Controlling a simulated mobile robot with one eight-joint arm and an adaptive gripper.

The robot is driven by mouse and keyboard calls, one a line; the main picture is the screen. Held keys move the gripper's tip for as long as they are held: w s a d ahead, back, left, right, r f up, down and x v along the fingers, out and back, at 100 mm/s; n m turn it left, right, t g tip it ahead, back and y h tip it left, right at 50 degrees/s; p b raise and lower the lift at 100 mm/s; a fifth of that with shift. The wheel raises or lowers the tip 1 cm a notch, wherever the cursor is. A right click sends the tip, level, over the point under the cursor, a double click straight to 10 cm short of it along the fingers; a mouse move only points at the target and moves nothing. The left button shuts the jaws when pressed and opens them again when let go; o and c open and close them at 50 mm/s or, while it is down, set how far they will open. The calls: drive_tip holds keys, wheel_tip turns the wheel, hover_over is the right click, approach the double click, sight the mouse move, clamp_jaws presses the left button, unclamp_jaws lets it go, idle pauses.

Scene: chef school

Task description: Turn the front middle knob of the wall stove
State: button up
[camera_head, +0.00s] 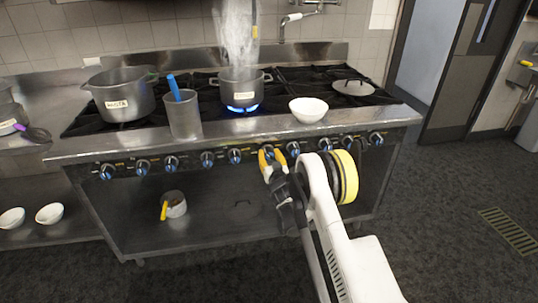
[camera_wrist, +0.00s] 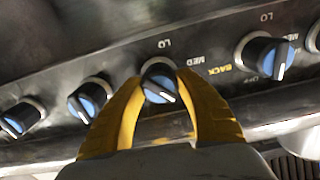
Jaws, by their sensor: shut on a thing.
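The wall stove (camera_head: 130,147) carries a row of blue-faced knobs along its front panel. My gripper (camera_head: 267,153) is at this panel, near the middle of the row, with its yellow fingers around one knob. In the wrist view the gripper (camera_wrist: 160,98) is shut on that knob (camera_wrist: 159,84), one finger on each side. The knob is black with a blue face, and its white pointer line slants to the lower right. "LO" and "MED" are printed above and right of it. In the head view the fingers mostly cover this knob.
Neighbouring knobs (camera_wrist: 265,55) sit close on both sides. A steaming pot (camera_head: 240,88) stands over a lit blue flame. A large pot (camera_head: 122,97), a metal container (camera_head: 184,117), a white bowl (camera_head: 308,109) and a lid (camera_head: 353,87) are on the stove top. The floor at right is clear.

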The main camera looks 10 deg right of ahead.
drive_tip(key=shift+n, duration=0.3)
drive_tip(key=n, duration=0.5)
drive_tip(key=shift+a+n, duration=0.1)
drive_tip(key=shift+n, duration=0.2)
drive_tip(key=n, duration=0.5)
drive_tip(key=shift+n, duration=0.3)
drive_tip(key=n, duration=1.1)
drive_tip(key=shift+f+n, duration=0.1)
drive_tip(key=shift+n, duration=0.3)
drive_tip(key=o, duration=1.2)
